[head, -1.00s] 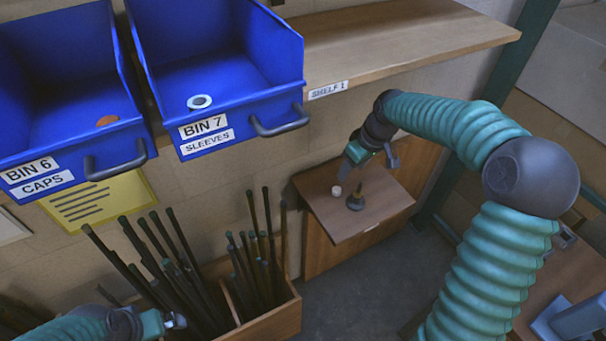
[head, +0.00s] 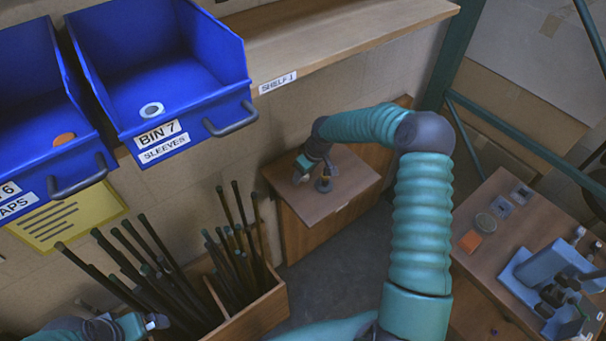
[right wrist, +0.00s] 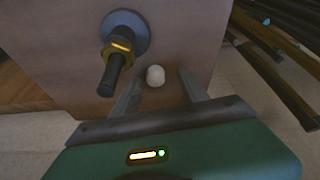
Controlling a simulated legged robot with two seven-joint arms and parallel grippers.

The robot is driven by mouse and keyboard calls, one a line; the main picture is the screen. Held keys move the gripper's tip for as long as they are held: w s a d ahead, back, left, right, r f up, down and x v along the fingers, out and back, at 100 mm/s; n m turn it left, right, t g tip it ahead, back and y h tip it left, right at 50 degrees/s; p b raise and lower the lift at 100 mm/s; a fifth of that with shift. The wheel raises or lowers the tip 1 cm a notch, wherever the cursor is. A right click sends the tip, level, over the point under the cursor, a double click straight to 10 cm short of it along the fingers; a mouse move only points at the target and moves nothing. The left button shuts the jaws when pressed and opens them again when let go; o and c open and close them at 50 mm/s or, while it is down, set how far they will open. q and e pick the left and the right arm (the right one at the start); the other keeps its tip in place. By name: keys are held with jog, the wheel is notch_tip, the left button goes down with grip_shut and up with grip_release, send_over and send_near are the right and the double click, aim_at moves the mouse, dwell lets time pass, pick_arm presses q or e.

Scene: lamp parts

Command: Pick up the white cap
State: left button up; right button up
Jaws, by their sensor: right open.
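The white cap (right wrist: 155,75) is a small pale round piece on the brown cabinet top (right wrist: 180,30). In the head view the cap (head: 297,178) is a small pale spot beside my right gripper (head: 307,171). In the right wrist view my right gripper (right wrist: 159,77) is open, with a finger on each side of the cap near the fingertips. I see a gap on both sides. My left gripper (head: 157,322) is at the lower left, away from the cap; its jaws are too small to read.
A dark stem on a round base with a brass nut (right wrist: 122,46) stands close to the left finger. Black rods (head: 165,265) fill a wooden box at left. Blue bins (head: 165,70) hang above. A workbench (head: 505,235) with a blue fixture stands at right.

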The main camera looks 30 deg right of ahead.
jog(key=shift+w+d+f, duration=0.1)
jog(key=shift+d+f, duration=0.4)
jog(key=shift+d, duration=0.05)
jog(key=shift+c, duration=1.9)
jog(key=shift+a, duration=0.2)
jog(key=c, duration=0.5)
jog(key=shift+a, duration=0.25)
grip_shut()
pick_arm(q)
jog(key=shift+w+d, duration=0.15)
jog(key=shift+d, duration=0.05)
pick_arm(e)
jog(key=shift+d, duration=0.1)
